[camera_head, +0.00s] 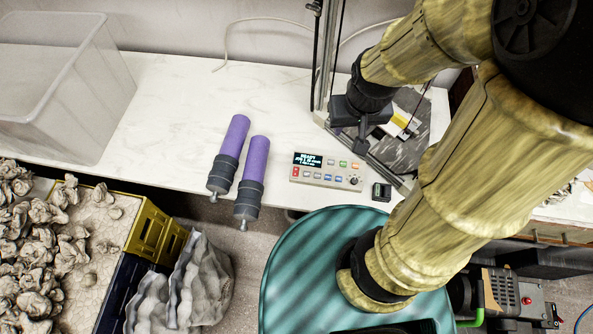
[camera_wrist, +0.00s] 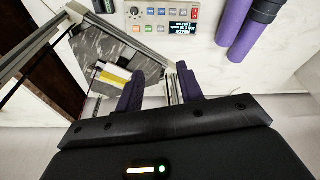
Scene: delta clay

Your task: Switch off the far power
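A pale grey control box (camera_head: 326,171) lies on the white table, with a lit display, coloured buttons, a dark knob and a red switch (camera_head: 296,172). In the wrist view the control box (camera_wrist: 146,22) is at the top, with its red switch (camera_wrist: 194,13) beside the display. A small black block (camera_head: 381,191) with a greenish top sits just right of the box; which power switch is the far one I cannot tell. My gripper (camera_head: 362,138) is above and behind the box, over the frame. In the wrist view my gripper (camera_wrist: 160,88) has its two dark fingers apart, with nothing between them.
A metal frame (camera_head: 327,50) with a dark plate (camera_head: 405,140) stands behind and right of the box. Two purple-and-grey cylinders (camera_head: 236,135) lie left of it. A clear bin (camera_head: 70,95) is at the far left. The table between bin and cylinders is clear.

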